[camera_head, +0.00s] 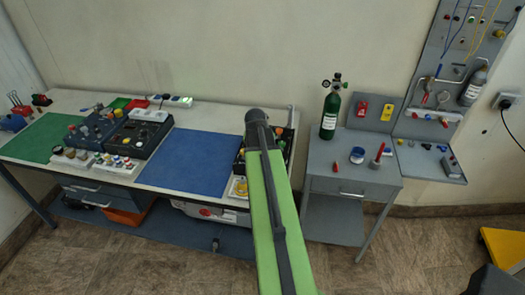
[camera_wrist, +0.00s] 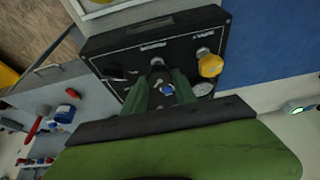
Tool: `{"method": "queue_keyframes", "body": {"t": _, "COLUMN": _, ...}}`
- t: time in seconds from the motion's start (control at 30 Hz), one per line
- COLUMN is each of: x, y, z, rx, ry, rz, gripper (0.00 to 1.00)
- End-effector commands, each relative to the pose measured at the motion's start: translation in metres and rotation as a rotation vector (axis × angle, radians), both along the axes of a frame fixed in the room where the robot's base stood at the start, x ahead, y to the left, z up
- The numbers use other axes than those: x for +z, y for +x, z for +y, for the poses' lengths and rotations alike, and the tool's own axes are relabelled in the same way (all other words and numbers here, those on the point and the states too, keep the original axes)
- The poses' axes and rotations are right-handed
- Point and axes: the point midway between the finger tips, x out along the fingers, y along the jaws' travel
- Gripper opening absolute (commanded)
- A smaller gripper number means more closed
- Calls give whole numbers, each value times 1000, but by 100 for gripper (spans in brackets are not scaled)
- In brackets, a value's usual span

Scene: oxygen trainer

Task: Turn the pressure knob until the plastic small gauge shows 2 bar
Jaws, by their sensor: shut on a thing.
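The trainer box (camera_wrist: 120,50) is a black panel with knobs and small labels, tilted in the wrist view. In the head view the trainer (camera_head: 240,165) is mostly hidden behind my arm. My gripper (camera_wrist: 160,74) is over the panel, its two green fingers closed around a dark knob (camera_wrist: 157,63), likely the pressure knob. A small pale round gauge (camera_wrist: 202,89) sits right of the fingers. Its reading is too small to tell. A yellow knob (camera_wrist: 210,65) is above the gauge. A small blue part (camera_wrist: 167,89) shows between the fingers.
The blue mat (camera_head: 190,165) left of the trainer is bare. Farther left are other control boxes (camera_head: 138,133) and a green mat (camera_head: 45,138). A grey cabinet (camera_head: 350,165) with a green bottle (camera_head: 330,115) stands to the right.

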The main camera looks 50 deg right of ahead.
Motion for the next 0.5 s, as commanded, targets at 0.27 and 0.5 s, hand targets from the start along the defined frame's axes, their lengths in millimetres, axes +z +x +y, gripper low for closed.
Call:
{"method": "queue_keyframes", "body": {"t": 0.27, "x": -1, "y": 0, "z": 4, "rx": -3, "ry": 9, "rz": 1, "gripper": 0}}
{"method": "queue_keyframes", "body": {"t": 0.5, "x": -1, "y": 1, "z": 3, "rx": -2, "ry": 8, "rz": 0, "gripper": 50}}
